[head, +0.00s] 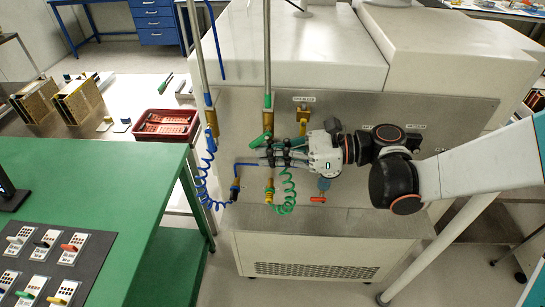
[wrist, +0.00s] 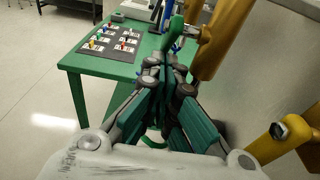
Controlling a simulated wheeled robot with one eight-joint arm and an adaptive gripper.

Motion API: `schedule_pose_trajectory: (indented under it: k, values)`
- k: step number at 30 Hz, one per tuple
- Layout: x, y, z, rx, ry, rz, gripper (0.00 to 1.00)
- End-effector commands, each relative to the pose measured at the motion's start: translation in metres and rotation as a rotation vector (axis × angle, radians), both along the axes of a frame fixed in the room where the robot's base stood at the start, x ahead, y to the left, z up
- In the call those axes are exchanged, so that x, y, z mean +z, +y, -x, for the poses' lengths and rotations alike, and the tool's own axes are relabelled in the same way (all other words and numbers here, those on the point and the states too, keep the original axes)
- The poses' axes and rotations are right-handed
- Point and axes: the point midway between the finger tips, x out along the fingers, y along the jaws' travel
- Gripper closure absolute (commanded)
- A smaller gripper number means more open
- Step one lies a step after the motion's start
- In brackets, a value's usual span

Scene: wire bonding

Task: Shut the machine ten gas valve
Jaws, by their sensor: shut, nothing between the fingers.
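My gripper (head: 266,155) is shut and empty, pointing left in front of the machine's metal panel. A green valve lever (head: 260,140) on a brass fitting is just above the fingertips in the head view. In the wrist view a green handle (wrist: 175,32) stands just beyond my shut fingertips (wrist: 168,72), beside a brass-yellow body (wrist: 209,42). I cannot tell whether they touch. A brass valve (head: 303,118) sits under a small label, and a red-handled valve (head: 318,199) is below my gripper.
Coiled blue (head: 203,180) and green (head: 287,195) hoses hang by the pipes. A green table (head: 90,170) with a dark board of coloured tags (head: 52,250) is at left. A red tray (head: 166,125) lies behind it. The white machine housing (head: 290,50) rises behind the panel.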

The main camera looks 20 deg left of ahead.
Motion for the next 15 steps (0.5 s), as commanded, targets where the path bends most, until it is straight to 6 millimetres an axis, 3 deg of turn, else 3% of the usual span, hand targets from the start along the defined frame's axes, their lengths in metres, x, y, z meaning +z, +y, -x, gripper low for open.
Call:
schedule_pose_trajectory:
  k: [15]
  values:
    - [-0.0013, 0.0086, 0.0016, 0.001, 0.041, -0.172, 1.0]
